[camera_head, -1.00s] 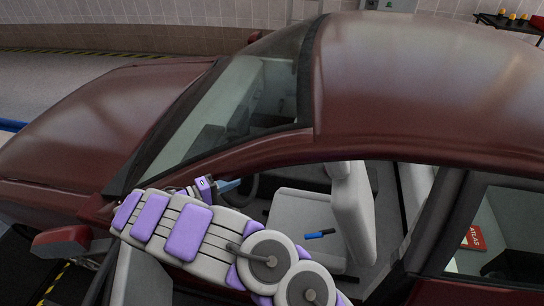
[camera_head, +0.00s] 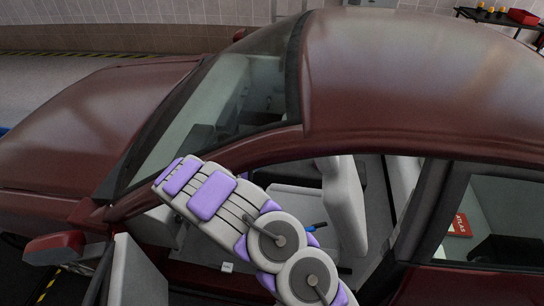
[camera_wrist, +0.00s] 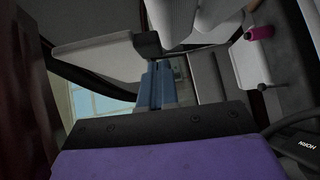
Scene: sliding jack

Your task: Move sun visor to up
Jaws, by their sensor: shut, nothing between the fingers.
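The sun visor looks to be the pale flat panel (camera_wrist: 95,62) at the upper left of the wrist view, with a dark piece at its right end. My gripper (camera_wrist: 156,84) shows there as two blue fingers close together, shut and empty. The fingertips are just below and right of the panel's dark end; I cannot tell whether they touch it. In the head view, my arm reaches in at the car's front side opening. The gripper is hidden there behind my arm, and I cannot make out the visor.
The dark red car's roof (camera_head: 410,80) and windshield pillar (camera_head: 215,152) border the opening. A steering wheel part marked HORN (camera_wrist: 292,150) is at lower right in the wrist view, with a pink bottle (camera_wrist: 260,32) above. The open door (camera_head: 138,275) stands left of my arm.

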